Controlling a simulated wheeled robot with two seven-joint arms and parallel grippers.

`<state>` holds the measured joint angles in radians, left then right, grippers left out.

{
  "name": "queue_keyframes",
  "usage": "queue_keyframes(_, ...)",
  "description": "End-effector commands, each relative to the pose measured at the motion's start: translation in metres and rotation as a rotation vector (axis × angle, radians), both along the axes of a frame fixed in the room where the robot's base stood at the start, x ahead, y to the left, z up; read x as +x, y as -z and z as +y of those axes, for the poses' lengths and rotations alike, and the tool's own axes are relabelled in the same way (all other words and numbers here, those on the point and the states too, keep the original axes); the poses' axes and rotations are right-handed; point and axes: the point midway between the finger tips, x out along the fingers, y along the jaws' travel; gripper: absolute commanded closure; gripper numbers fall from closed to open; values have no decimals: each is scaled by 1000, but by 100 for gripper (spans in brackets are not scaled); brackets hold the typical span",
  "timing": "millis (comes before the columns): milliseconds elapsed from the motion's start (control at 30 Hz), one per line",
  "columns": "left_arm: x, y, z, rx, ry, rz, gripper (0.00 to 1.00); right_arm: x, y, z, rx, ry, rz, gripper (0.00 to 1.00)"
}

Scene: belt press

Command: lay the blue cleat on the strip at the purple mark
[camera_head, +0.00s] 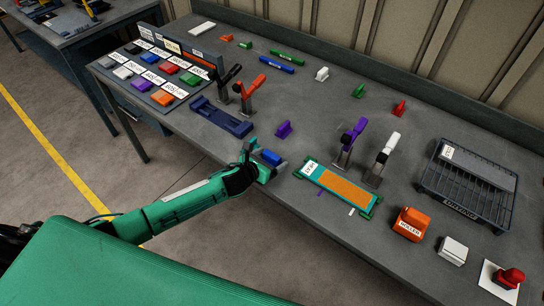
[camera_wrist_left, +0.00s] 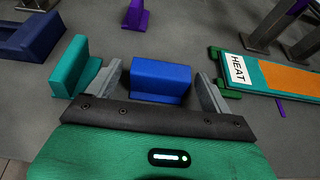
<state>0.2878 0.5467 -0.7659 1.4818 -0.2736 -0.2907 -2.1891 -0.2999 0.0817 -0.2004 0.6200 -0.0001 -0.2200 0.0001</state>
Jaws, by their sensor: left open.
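The blue cleat (camera_head: 271,157) stands on the table near its front edge, left of the strip. It also shows in the left wrist view (camera_wrist_left: 160,78). My left gripper (camera_wrist_left: 158,90) is open, with one finger on each side of the cleat and gaps visible; in the head view the gripper (camera_head: 266,164) is low at the cleat. The orange strip (camera_head: 345,188) lies on a green-ended bed with a HEAT label. The purple mark (camera_head: 320,193) is a short line on the table along the bed's front side; it shows in the wrist view (camera_wrist_left: 281,107). My right gripper is out of view.
A teal block (camera_wrist_left: 70,66) stands just left of the left gripper's finger. A navy holder (camera_head: 220,117) lies farther left. Purple (camera_head: 350,140) and white-handled (camera_head: 385,155) clamps stand behind the bed. A white mark (camera_head: 351,212) lies right of the purple one.

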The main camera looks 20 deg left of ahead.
Motion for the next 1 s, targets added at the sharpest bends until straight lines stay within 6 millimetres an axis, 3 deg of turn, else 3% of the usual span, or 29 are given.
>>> queue_keyframes(133,10,3,-4,-1,0,-1,16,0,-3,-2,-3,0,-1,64)
queue_keyframes(433,12,5,-4,0,0,0,16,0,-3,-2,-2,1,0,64)
queue_keyframes(700,12,5,-4,0,-1,0,66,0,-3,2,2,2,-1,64)
queue_keyframes(1000,12,3,-4,1,0,-1,70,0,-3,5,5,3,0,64)
